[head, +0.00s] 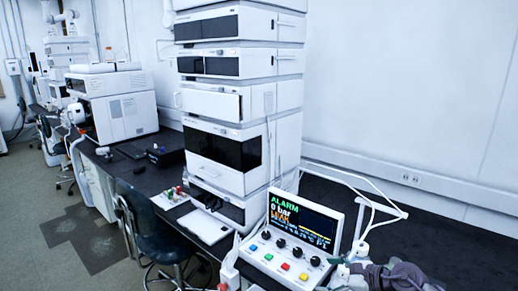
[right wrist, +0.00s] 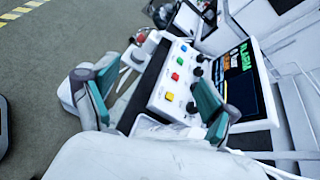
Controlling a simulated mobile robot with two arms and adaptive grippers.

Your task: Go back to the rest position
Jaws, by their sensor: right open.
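My right gripper (right wrist: 155,85) is open in the right wrist view, its two grey-and-teal fingers spread apart with nothing held between them. Beyond the fingers is a white control panel (right wrist: 165,103) with coloured buttons, black knobs and a screen. The panel also stands in the lower middle of the head view (head: 262,262), its screen (head: 300,222) reading "ALARM" and "0 bar". Part of my right arm shows at the bottom right of the head view, beside the panel. My left gripper is in neither view.
A tall white chromatography stack (head: 226,105) stands on the dark bench behind the panel. A blue-backed chair (head: 150,220) stands before the bench. A white keyboard-like pad (head: 205,226) lies at the bench edge. Another white instrument (head: 122,115) stands further left.

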